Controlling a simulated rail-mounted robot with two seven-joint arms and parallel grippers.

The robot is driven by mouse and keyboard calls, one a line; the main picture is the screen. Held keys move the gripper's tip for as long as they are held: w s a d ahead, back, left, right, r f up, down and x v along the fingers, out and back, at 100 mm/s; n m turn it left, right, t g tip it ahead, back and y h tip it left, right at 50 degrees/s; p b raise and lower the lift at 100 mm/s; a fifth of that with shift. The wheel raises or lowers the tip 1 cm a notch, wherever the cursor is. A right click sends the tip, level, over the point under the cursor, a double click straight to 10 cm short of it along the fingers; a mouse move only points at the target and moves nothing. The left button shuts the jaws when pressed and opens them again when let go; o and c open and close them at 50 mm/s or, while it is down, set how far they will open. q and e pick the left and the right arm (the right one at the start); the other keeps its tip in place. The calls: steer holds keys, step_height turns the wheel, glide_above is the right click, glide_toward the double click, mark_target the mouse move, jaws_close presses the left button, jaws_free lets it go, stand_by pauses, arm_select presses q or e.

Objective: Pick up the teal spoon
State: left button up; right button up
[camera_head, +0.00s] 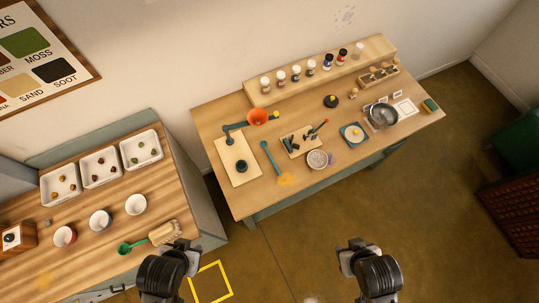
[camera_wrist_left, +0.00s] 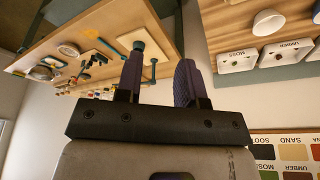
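The teal spoon (camera_head: 270,157) lies on the right-hand wooden table in the head view, between a pale board and a small tray of tools, its lower end near an orange powder patch. My left gripper (camera_head: 182,246) is at the bottom of the head view, by the left table's right end, far from the spoon. In the left wrist view its two fingers (camera_wrist_left: 160,82) stand apart with nothing between them. My right gripper (camera_head: 360,248) is over the floor at the bottom, fingers apart and empty. Neither gripper touches anything.
A green scoop (camera_head: 131,247) and a brush (camera_head: 164,232) lie on the left table near bowls and trays. Around the spoon are a pale board (camera_head: 235,174) with a dark pot, an orange funnel (camera_head: 257,116) on an arm, and a bowl (camera_head: 317,159). Open floor separates the tables.

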arm_select(q)
steer(key=shift+a, duration=0.1)
stand_by(0.3)
steer(key=c, duration=0.3)
steer(key=shift+d, duration=0.2)
steer(key=shift+d, duration=0.1)
